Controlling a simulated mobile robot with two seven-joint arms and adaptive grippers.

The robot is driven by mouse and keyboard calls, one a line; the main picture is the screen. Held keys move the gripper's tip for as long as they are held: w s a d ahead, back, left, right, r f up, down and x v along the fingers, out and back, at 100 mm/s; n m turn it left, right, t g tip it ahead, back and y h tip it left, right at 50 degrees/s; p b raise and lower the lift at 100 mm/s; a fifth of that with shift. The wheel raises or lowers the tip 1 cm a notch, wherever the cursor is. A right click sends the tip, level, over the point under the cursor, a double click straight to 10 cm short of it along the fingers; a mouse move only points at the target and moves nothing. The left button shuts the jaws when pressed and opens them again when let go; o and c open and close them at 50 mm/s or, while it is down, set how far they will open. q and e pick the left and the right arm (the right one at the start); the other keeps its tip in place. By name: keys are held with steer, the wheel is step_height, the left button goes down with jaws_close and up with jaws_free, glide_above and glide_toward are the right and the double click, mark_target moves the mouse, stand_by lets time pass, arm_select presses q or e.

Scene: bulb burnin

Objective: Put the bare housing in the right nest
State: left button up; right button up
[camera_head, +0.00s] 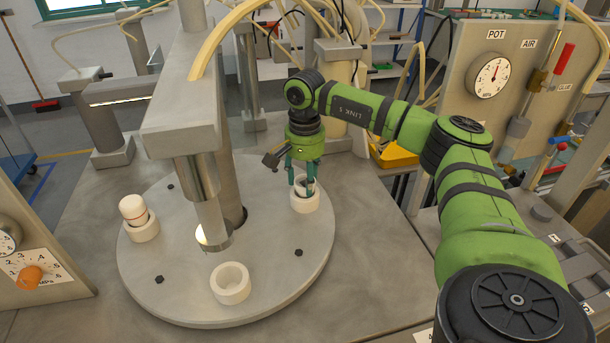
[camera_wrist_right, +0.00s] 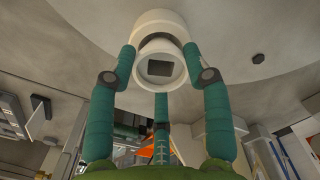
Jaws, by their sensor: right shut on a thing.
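My right gripper (camera_head: 302,188) points down over the right nest (camera_head: 306,205), a white ring on the round turntable. In the right wrist view, its teal fingers (camera_wrist_right: 159,62) are shut on the bare housing (camera_wrist_right: 160,47), a pale cylinder with a dark square opening in its near end. The housing lines up with the wider white nest (camera_wrist_right: 158,20) behind it. The fingers hide its sides, so I cannot tell how deep it sits. In the head view the fingers mostly hide the housing. My left gripper is not in view.
The turntable (camera_head: 180,290) carries an empty front nest (camera_head: 231,284) and a left nest (camera_head: 143,230) holding a white piece with an orange band (camera_head: 133,209). A metal press column (camera_head: 207,205) stands left of my gripper. A gauge panel (camera_head: 515,60) stands at right.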

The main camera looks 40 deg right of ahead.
steer(key=shift+f, duration=0.2)
steer(key=shift+f, duration=0.2)
steer(key=o, duration=0.9)
steer(key=shift+r, duration=0.1)
steer(key=shift+r, duration=0.25)
steer(key=shift+r+b, duration=0.9)
steer(key=shift+r, duration=5)
